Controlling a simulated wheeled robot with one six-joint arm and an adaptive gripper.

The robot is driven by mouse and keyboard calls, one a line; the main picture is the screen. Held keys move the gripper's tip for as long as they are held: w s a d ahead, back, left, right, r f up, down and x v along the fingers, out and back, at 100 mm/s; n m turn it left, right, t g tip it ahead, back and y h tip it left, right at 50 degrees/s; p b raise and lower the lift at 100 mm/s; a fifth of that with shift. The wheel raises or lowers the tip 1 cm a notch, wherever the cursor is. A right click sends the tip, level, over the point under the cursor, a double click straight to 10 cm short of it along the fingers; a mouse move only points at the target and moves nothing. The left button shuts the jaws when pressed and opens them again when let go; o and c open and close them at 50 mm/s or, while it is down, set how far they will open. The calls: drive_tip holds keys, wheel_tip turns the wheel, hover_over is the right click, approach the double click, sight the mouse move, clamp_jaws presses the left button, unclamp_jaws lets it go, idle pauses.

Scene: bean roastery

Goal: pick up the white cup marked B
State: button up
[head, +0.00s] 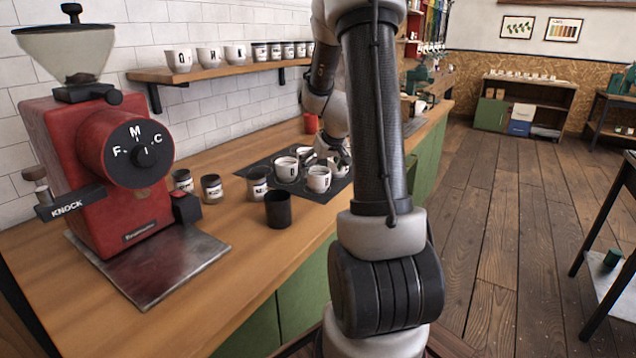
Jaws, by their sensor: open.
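Several white cups stand upright on a dark mat (262,168) on the wooden counter. One is at the left (286,171), one at the front right (318,181), and one at the back (304,155). They carry small dark marks, too small to read, so I cannot tell which is B. My gripper (338,165) is low over the right part of the mat, just right of and behind the front right cup. It is partly hidden by my own arm. It is open, and I cannot tell if anything is between its fingers.
A red grinder (110,170) fills the left of the counter. More white cups (208,57) line the wall shelf (200,74).

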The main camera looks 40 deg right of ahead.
sight(318, 171)
drive_tip(key=x, duration=0.3)
drive_tip(key=shift+w+f, duration=0.2)
drive_tip(key=shift+w, duration=0.05)
drive_tip(key=shift+c, duration=0.2)
drive_tip(key=c, duration=1.2)
drive_tip(key=shift+r, duration=0.15)
